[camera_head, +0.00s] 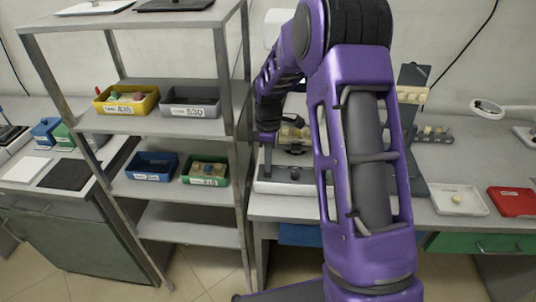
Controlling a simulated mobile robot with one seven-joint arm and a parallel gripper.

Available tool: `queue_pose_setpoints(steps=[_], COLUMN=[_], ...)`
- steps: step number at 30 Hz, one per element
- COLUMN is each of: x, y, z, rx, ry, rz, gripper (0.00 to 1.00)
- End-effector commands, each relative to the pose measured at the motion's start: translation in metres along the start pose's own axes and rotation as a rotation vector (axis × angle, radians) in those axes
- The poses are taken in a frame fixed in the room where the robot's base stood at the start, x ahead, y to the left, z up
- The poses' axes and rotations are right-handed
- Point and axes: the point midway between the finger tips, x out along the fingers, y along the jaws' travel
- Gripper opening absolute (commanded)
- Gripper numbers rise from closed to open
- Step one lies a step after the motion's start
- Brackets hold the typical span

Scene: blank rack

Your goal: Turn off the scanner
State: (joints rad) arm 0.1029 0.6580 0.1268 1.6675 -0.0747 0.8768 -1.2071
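My purple arm crosses the middle of the picture and hides much of the bench behind it. My gripper (268,160) points down over a white and grey device (275,187) on the bench, just right of the shelf rack. This device may be the scanner, but no label or switch on it can be read. The gripper's tip is close to the device's grey top; I cannot tell whether it touches. Its fingers are too small and dark to show whether they are open or shut. Part of the device is hidden behind my arm.
A metal rack (195,238) stands close left of the device, holding yellow (127,99), grey (190,101), blue (152,166) and green (205,170) bins. Right of my arm are a white tray (475,207), a red tray (512,201) and a ring lamp (487,109).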

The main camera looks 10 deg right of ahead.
Motion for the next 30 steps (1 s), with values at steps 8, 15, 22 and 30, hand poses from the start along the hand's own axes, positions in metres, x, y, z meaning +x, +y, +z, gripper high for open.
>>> queue_pose_setpoints(steps=[8,15,22,30], x=[0.011,0.012,0.011,0.011], y=[-0.004,-0.009,-0.020,-0.022], z=[0.002,0.002,0.002,0.001], rx=[0.000,-0.001,0.000,-0.001], ry=[-0.005,-0.005,-0.006,-0.005], rz=[-0.032,-0.032,-0.037,-0.040], gripper=[0.00,0.00,0.00,0.00])
